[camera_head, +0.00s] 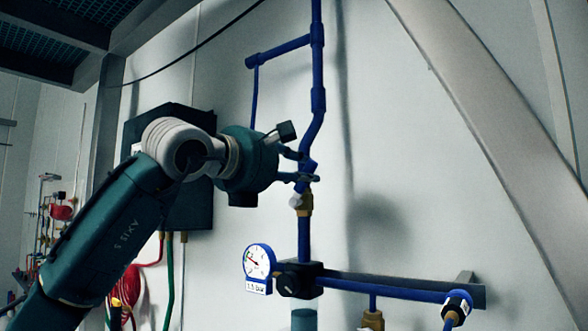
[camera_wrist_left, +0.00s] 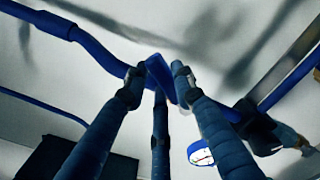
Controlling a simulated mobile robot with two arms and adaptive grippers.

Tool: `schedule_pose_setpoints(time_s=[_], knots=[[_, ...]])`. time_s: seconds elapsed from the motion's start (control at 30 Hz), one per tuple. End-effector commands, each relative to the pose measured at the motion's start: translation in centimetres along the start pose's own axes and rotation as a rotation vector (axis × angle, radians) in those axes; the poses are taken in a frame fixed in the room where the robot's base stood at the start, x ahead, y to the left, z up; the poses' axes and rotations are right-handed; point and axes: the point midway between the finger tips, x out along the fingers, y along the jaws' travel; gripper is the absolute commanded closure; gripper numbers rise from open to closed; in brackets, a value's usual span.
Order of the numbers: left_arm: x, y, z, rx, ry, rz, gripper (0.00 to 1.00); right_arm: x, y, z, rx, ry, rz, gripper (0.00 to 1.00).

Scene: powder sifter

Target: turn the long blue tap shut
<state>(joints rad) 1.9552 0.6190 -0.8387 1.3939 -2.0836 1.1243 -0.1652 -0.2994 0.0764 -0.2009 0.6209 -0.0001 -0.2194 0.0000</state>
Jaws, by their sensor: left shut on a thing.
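The long blue tap (camera_head: 307,170) sits on the upright blue pipe, just above a brass fitting (camera_head: 303,204). My left gripper (camera_head: 303,170) reaches in from the left, with its fingers around the tap. In the left wrist view the blue tap (camera_wrist_left: 160,75) lies between the fingertips of my left gripper (camera_wrist_left: 158,86), which are shut on it. The fingers partly hide the tap, so its exact angle to the pipe is hard to tell. My right gripper is not in view.
A blue pipe (camera_head: 385,290) runs right along a wall rail. A dark box (camera_head: 190,210) hangs behind my left arm. A grey beam (camera_head: 490,110) slants across the right.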

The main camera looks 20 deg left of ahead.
Motion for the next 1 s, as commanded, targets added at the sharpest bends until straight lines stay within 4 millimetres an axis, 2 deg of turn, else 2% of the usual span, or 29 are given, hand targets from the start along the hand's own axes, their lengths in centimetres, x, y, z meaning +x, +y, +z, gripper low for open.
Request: schedule_pose_setpoints(time_s=[0.6, 1.0], knots=[[0.0, -3.9, -0.9, 0.586, 0.0, -0.001, 1.0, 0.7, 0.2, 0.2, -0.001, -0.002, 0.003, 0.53], [0.0, -5.5, -2.0, 0.88, 0.0, -0.002, 1.0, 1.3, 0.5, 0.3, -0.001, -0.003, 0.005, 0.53]])
